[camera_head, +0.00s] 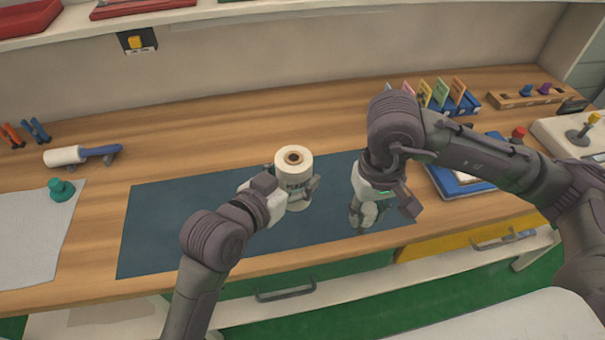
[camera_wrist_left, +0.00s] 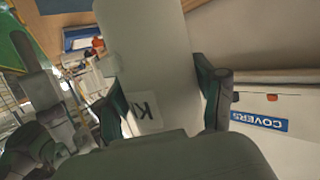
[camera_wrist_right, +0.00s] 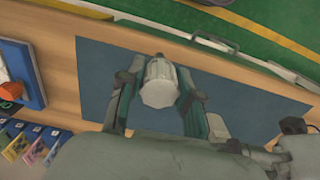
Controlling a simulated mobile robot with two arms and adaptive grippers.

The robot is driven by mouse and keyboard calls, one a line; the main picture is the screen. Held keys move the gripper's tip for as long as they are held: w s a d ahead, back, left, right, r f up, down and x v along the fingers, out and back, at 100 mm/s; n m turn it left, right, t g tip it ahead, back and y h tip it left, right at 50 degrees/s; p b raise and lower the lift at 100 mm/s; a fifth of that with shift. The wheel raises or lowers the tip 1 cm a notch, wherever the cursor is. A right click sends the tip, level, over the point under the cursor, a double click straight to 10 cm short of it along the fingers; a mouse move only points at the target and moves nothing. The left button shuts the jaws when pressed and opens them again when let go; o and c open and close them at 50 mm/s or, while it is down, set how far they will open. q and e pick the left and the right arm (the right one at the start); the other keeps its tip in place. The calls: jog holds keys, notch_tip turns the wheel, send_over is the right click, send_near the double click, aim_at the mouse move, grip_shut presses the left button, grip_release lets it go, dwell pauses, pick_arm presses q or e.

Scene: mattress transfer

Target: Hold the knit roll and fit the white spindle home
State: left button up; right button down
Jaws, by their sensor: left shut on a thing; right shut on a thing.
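The knit roll (camera_head: 294,162) is a cream cylinder standing upright above the blue mat, with a brown ring and a dark hole in its top. My left gripper (camera_head: 293,193) is shut around its side; in the left wrist view the pale roll (camera_wrist_left: 160,65), with part of a "KN" label, lies between the fingers. My right gripper (camera_head: 370,215) is to the right of the roll, apart from it and pointing down. In the right wrist view the white spindle (camera_wrist_right: 160,85) is between its fingers. The spindle's lower end is hard to make out.
The dark blue mat (camera_head: 165,225) lies on the wooden bench, mostly clear. A white roller with a blue handle (camera_head: 66,155) and a teal knob (camera_head: 61,189) on a grey sheet are left. Blue trays (camera_head: 450,186), a card rack (camera_head: 440,97) and a lever box (camera_head: 575,135) are right.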

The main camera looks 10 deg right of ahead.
aim_at(361, 234)
jog(key=shift+r, duration=0.25)
pick_arm(q)
jog(key=w+a, duration=0.4)
jog(key=a, duration=0.3)
jog(key=shift+w+a, duration=0.3)
dwell(0.4)
pick_arm(e)
jog(key=shift+f, duration=0.1)
